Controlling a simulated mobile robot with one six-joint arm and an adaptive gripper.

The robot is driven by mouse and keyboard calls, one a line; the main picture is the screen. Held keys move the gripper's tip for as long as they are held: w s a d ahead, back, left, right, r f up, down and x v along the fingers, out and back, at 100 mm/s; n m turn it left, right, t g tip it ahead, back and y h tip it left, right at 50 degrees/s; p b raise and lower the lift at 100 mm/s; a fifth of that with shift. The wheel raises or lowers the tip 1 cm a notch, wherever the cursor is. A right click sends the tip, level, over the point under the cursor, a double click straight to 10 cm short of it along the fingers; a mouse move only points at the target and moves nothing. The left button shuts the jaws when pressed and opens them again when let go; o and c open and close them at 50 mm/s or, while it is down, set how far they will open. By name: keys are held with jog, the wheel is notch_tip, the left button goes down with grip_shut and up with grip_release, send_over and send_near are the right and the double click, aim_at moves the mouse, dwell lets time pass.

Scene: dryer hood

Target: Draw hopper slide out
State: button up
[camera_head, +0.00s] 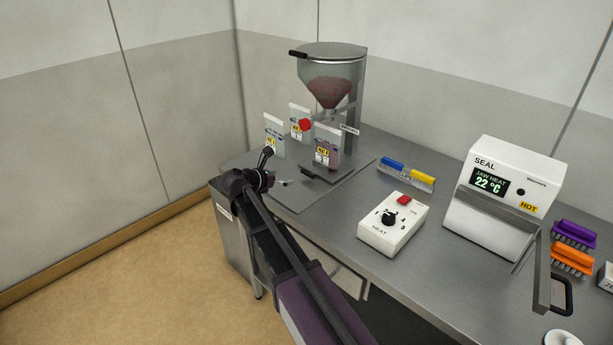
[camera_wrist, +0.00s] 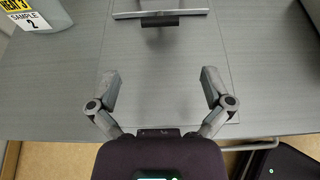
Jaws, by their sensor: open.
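The hopper (camera_head: 331,88) stands at the back of the bench, a clear funnel holding reddish-brown material below a metal lid. A red knob (camera_head: 305,124) shows near its outlet among the pouches; I cannot tell whether it belongs to the slide. My gripper (camera_head: 277,168) is open and empty at the bench's left front edge, in front of the hopper and apart from it. In the wrist view my gripper (camera_wrist: 160,74) has its fingers spread wide over bare bench. A black grip on a metal bar (camera_wrist: 160,20) lies ahead, centred between the fingers.
Standing pouches (camera_head: 328,146) crowd the hopper's front; a sample pouch (camera_wrist: 40,14) is at the wrist view's upper left. A heat control box (camera_head: 393,224), a blue and yellow item (camera_head: 406,174) and a sealer (camera_head: 500,190) are to the right. Walls close the back and left.

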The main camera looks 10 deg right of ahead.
aim_at(307, 174)
jog(key=b+x, duration=0.4)
jog(key=x, duration=0.8)
jog(key=shift+w, duration=0.1)
jog(key=shift+c, duration=0.2)
jog(key=c, duration=1.1)
jog(key=shift+d, duration=0.1)
